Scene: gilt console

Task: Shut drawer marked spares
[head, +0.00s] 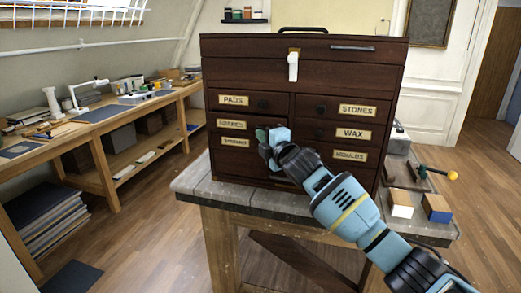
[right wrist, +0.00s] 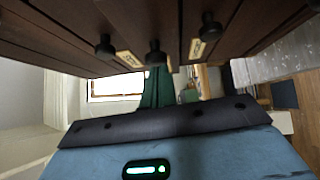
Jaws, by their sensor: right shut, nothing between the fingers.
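The dark wooden drawer cabinet (head: 305,75) stands on a grey bench top. Its left column has a drawer labelled PADS (head: 233,99) above two drawers whose labels (head: 231,124) are too blurred to read surely; the lowest label (head: 235,142) could be SPARES. I cannot tell how far any of these drawers stands out. My right gripper (head: 270,140) is shut and empty in front of the lower left column, hiding part of the lower fronts. In the right wrist view its teal fingers (right wrist: 155,88) point at a dark knob (right wrist: 155,54), close to it; contact is unclear. My left gripper is not in view.
The right column has STONES (head: 357,110), WAX (head: 353,134) and MOULDS (head: 350,155) drawers. A white tag (head: 293,67) hangs on the upper front. Blocks (head: 437,208) and a yellow-knobbed tool (head: 452,175) lie at the bench's right. A long workbench (head: 100,125) runs along the left wall.

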